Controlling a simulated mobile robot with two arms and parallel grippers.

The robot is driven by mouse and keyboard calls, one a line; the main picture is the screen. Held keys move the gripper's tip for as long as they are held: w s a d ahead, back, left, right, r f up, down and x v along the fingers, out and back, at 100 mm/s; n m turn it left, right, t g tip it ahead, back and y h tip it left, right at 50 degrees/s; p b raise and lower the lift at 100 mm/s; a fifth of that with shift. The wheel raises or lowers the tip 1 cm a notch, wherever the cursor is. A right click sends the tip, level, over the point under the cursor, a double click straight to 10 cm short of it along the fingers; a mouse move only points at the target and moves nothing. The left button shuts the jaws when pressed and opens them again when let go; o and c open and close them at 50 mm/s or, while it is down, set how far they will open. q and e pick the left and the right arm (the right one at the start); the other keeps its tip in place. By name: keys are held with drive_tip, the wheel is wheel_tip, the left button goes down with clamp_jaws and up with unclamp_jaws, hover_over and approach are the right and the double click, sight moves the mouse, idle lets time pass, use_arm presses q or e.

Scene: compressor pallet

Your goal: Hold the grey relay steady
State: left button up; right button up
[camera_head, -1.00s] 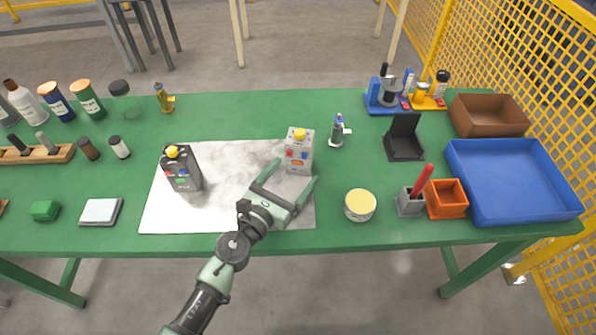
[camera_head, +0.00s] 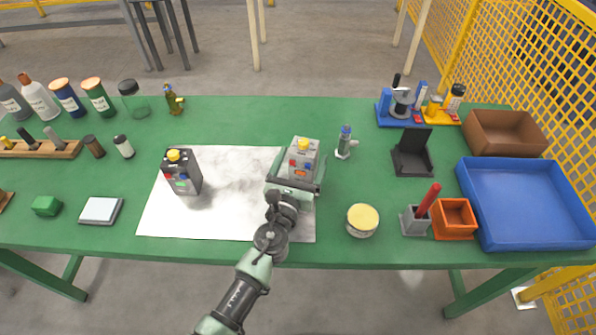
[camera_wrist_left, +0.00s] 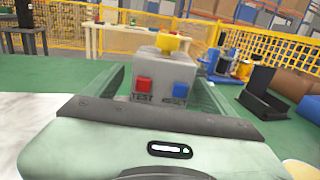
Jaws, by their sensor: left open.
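The grey relay (camera_head: 303,160) stands upright on the right part of the white sheet (camera_head: 225,215). It has a yellow knob on top and red and blue buttons on its front. My left gripper (camera_head: 296,178) is open, with its fingers on both sides of the relay. In the left wrist view the relay (camera_wrist_left: 160,75) stands between the two fingers, its buttons labelled TEST and RESET; its lower part is hidden by the gripper body. I cannot tell whether the fingers touch it. A dark grey relay (camera_head: 182,172) stands upright on the left of the sheet. My right gripper is not in view.
A small grey-blue fitting (camera_head: 345,143) stands close behind and right of the grey relay. A yellow-lidded tin (camera_head: 362,220) is to the front right. A black stand (camera_head: 412,160) and a blue tray (camera_head: 470,215) lie further right. The sheet between the relays is clear.

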use_arm(q)
drive_tip(key=shift+x, duration=0.95)
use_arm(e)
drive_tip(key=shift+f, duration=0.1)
use_arm(q)
drive_tip(key=c, duration=1.9)
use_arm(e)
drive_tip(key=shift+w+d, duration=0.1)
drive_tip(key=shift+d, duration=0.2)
use_arm(q)
drive_tip(key=shift+o, duration=0.2)
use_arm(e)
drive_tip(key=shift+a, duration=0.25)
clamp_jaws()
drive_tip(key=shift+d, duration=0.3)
